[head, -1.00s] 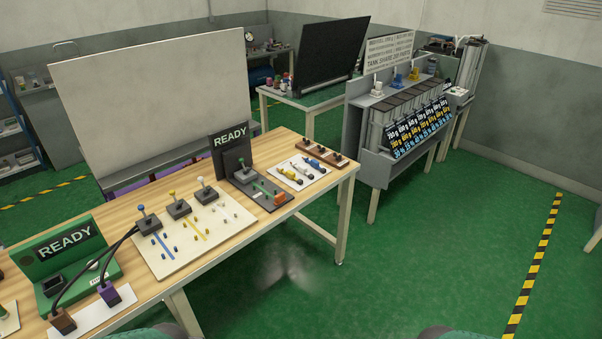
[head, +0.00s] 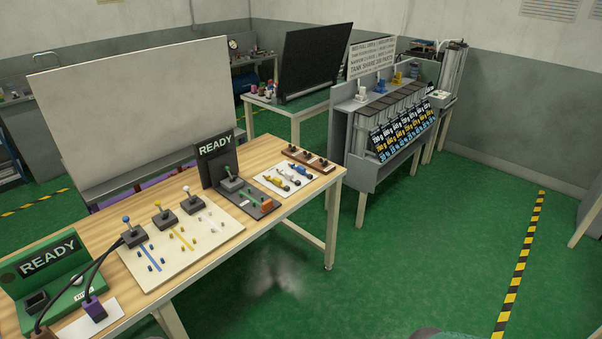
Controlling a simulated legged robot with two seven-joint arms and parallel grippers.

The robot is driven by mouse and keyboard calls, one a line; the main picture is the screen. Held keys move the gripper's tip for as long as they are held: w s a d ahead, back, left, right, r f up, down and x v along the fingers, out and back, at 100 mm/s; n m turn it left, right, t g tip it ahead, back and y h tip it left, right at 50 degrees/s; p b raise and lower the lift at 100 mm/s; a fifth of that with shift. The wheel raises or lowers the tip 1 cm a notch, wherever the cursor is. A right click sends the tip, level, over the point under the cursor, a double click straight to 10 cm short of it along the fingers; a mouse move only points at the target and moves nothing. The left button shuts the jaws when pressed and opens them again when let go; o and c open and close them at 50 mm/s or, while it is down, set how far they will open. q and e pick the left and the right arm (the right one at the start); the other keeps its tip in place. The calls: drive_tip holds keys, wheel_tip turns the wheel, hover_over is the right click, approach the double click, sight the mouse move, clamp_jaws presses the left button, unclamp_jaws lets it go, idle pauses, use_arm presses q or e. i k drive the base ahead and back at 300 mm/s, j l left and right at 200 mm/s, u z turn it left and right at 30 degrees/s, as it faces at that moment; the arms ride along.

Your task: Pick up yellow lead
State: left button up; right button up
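The yellow lead (head: 272,181) lies on a small white card (head: 262,187) near the right end of the wooden table (head: 262,146). A blue lead (head: 300,170) lies on the same card to its right. A pale lead appears to lie between them, too small to make out clearly. Nothing covers the yellow lead. Neither of my grippers is in view, so their state and distance from the lead do not show.
Left of the card stands a black stand marked READY (head: 215,158). A brown block rack (head: 311,160) sits behind the card. Further left are a cream board (head: 150,283) with joysticks and a green READY unit (head: 48,270). Green floor (head: 400,240) is clear in front and right.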

sight(277, 182)
drive_tip(key=i, duration=0.5)
drive_tip(key=i+l+u, duration=0.15)
drive_tip(key=i, duration=0.35)
drive_tip(key=i+l, duration=0.1)
drive_tip(key=i, duration=0.35)
drive_tip(key=i+l+u, duration=0.15)
drive_tip(key=i, duration=0.35)
drive_tip(key=i+l, duration=0.2)
drive_tip(key=i, duration=0.3)
drive_tip(key=j+u, duration=0.05)
